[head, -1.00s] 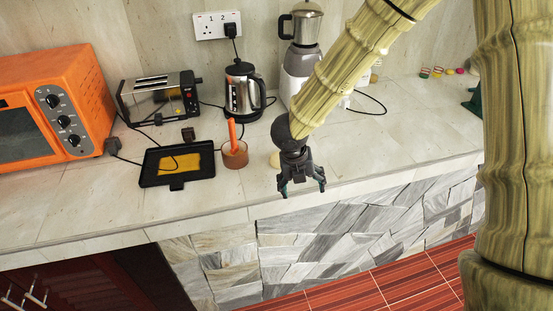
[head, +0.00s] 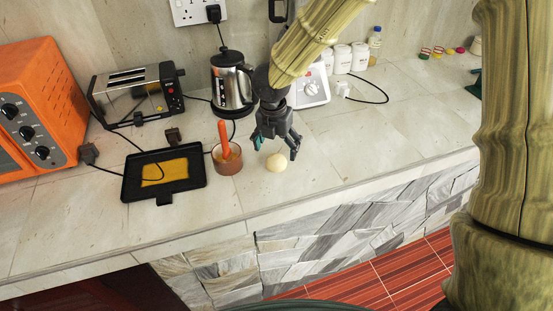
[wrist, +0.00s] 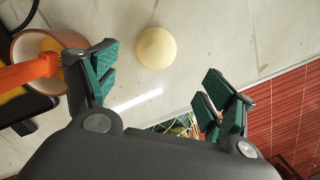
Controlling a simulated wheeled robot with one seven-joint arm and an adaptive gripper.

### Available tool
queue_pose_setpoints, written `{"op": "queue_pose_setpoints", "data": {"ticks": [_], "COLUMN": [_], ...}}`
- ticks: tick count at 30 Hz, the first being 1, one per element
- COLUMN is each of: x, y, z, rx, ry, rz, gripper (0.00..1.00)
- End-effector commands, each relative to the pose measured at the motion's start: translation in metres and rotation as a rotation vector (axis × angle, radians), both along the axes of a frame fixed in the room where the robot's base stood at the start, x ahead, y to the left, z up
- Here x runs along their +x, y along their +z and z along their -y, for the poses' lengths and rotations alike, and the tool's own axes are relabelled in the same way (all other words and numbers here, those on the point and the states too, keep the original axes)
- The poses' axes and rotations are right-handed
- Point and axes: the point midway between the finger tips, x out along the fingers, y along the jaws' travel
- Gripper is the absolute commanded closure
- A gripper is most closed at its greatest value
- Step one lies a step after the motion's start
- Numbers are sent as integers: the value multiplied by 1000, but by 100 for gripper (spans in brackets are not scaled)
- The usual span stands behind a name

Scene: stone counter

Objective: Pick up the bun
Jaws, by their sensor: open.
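The bun (head: 277,162) is a small, pale, round piece on the stone counter, to the right of the brown pot. In the wrist view the bun (wrist: 156,48) lies beyond the fingertips, between the line of the left and right fingers but nearer the left one. My gripper (head: 275,148) hangs above the counter, close to the bun, with its fingers spread. In the wrist view my gripper (wrist: 158,88) is open and empty, its green pads apart. I see no contact with the bun.
The brown pot (head: 227,166) with an orange handle stands just left of the bun. A black tray (head: 133,183) lies further left. A kettle (head: 231,88), a toaster (head: 137,97) and an orange oven (head: 40,110) stand behind. The counter right of the bun is clear; its front edge is near.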

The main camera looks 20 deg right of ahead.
Motion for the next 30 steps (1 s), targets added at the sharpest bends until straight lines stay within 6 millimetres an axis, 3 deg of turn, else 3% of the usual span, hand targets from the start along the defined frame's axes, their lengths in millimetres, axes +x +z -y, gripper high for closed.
{"op": "queue_pose_setpoints", "data": {"ticks": [6,14,24,30], "x": [4,7,15,17], "y": [-23,-35,-70,-77], "z": [1,2,6,6], "rx": [-2,-2,-2,0], "ry": [4,2,1,0], "rz": [0,-1,1,3], "gripper": [17,17,17,17]}}
